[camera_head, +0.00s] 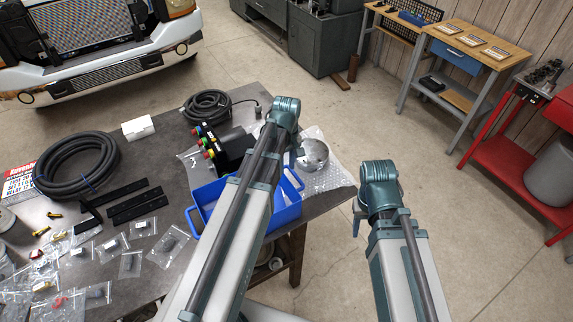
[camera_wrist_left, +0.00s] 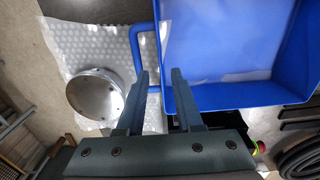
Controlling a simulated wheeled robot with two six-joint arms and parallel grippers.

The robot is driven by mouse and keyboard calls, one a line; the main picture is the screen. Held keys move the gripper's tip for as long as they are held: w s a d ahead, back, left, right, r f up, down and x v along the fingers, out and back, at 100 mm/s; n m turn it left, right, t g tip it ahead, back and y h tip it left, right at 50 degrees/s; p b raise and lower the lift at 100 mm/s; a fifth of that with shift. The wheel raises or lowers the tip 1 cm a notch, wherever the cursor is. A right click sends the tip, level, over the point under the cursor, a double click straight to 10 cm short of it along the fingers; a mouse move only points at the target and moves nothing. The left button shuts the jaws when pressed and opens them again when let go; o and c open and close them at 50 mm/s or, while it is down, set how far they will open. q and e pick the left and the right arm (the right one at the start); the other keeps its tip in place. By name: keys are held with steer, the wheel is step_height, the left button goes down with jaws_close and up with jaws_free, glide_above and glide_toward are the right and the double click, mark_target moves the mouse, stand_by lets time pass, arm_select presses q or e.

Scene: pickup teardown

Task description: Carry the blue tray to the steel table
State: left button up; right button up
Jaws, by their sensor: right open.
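The blue tray (camera_head: 287,215) sits on a grey metal-topped table (camera_head: 150,245), near its right end, partly hidden by my left arm. It has a loop handle at each side. In the left wrist view the tray (camera_wrist_left: 225,96) fills the upper right. My left gripper (camera_wrist_left: 160,72) is open at the tray's right handle (camera_wrist_left: 136,55), the handle's lower end crossing between the fingers. I cannot tell whether they touch. In the head view its jaws are hidden under the wrist. My right gripper (camera_head: 358,206), mostly hidden by its wrist, is open beyond the table's right edge.
A metal dome (camera_head: 312,155) on bubble wrap (camera_head: 330,178) and a black box with coloured knobs (camera_head: 232,150) crowd the tray. Coiled hoses (camera_head: 78,165) and small bags lie left. Wooden benches (camera_head: 475,45), a red cart (camera_head: 510,165) and a dark cabinet (camera_head: 320,40) stand across open floor.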

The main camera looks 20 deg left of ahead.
arm_select(q)
steer(key=shift+r+p, duration=0.45)
steer(key=shift+r, duration=0.45)
steer(key=s+d+m+y, duration=0.1)
steer(key=s+d+m, duration=1.2)
steer(key=s+d, duration=0.1)
steer(key=shift+s+d+m, duration=0.3)
steer(key=shift+s+d, duration=0.05)
steer(key=shift+d, duration=0.3)
arm_select(e)
steer(key=shift+r, duration=0.85)
arm_select(q)
step_height(320, 180, down, 11)
steer(key=b, duration=1.1)
arm_select(e)
step_height(320, 180, down, 11)
arm_select(q)
steer(key=shift+r, duration=0.1)
arm_select(e)
steer(key=shift+r, duration=0.1)
